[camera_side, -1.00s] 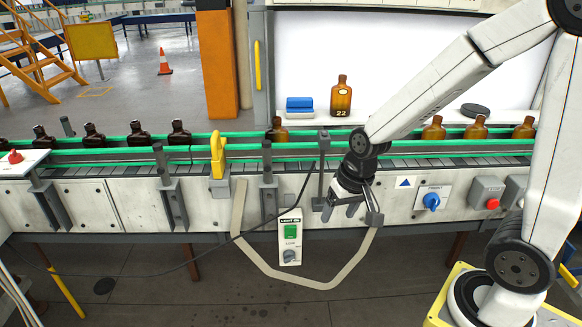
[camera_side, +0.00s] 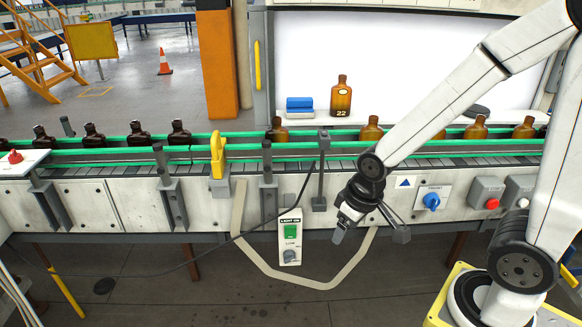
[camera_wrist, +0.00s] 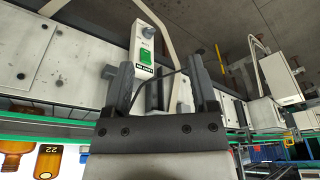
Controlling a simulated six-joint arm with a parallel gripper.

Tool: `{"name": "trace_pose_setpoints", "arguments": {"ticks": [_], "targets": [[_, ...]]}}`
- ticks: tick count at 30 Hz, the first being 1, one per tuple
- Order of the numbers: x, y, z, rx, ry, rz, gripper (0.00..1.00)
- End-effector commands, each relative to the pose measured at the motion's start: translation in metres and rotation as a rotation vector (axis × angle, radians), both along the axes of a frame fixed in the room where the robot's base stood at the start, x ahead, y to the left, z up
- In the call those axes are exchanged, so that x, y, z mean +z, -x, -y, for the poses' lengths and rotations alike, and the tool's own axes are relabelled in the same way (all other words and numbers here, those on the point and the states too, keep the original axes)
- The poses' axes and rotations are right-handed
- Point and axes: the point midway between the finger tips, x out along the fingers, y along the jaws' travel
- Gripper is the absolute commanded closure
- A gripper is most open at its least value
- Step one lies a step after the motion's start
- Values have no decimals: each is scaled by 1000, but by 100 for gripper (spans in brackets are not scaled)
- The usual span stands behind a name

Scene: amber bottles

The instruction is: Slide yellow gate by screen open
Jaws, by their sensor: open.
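A yellow gate piece (camera_side: 217,155) stands upright on a grey block at the front rail of the conveyor, left of the white screen (camera_side: 420,60). A slim yellow bar (camera_side: 257,66) is on the grey post at the screen's left edge. My gripper (camera_side: 345,228) is open and empty in front of the conveyor's side panel, lower than the yellow gate and well to its right. It points down and to the left. In the wrist view, its two dark fingers (camera_wrist: 162,68) are apart. I cannot make out the yellow gate there.
Brown bottles (camera_side: 278,130) stand along the conveyor between green rails (camera_side: 100,141). A bottle marked 22 (camera_side: 341,96) and blue blocks (camera_side: 299,105) stand before the screen. A control box (camera_side: 290,240), its black cable and a pale bent guard (camera_side: 265,262) are near my gripper.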

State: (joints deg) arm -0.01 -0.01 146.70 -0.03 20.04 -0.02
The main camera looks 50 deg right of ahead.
Motion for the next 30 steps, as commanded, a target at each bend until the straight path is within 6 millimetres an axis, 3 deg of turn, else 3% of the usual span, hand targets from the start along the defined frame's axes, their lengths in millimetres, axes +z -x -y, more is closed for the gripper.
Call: {"name": "trace_pose_setpoints", "arguments": {"ticks": [13,15,20,26,30], "targets": [[0,0,0,-1,0,0,26],[0,0,0,-1,0,0,42],[3,-8,-1,-11,-3,4,42],[15,-41,-3,-58,-10,16,42],[29,-78,-5,-115,-18,30,42]]}}
